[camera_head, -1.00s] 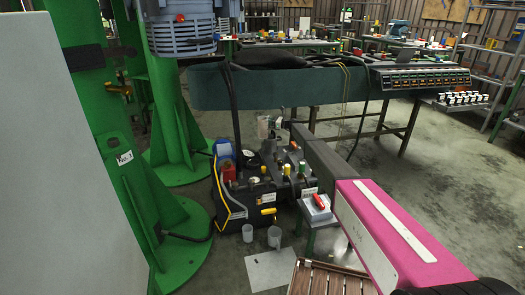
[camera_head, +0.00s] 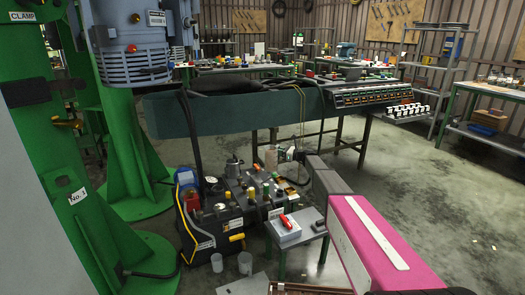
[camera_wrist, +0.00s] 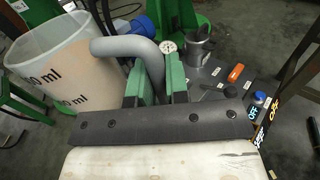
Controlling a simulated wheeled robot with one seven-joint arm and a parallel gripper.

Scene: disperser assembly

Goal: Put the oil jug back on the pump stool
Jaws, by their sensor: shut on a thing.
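The oil jug appears to be the large translucent beaker (camera_wrist: 62,62) with ml markings and a thick grey handle (camera_wrist: 125,46), at the left of the wrist view. My gripper (camera_wrist: 159,84) has its green fingers shut on that handle. In the head view the jug (camera_head: 271,159) is small and pale, held up beyond the black pump unit, beside my gripper (camera_head: 289,153). A low stool (camera_head: 313,231) with green legs, probably the pump stool, stands nearer, right of the unit.
The black pump unit (camera_head: 212,226) carries several knobs and bottles. A metal pitcher (camera_wrist: 199,42) stands on it. Two clear cups (camera_head: 231,263) are on the floor in front. A green machine column (camera_head: 88,235) is at left, a long bench (camera_head: 225,117) behind. Floor at right is open.

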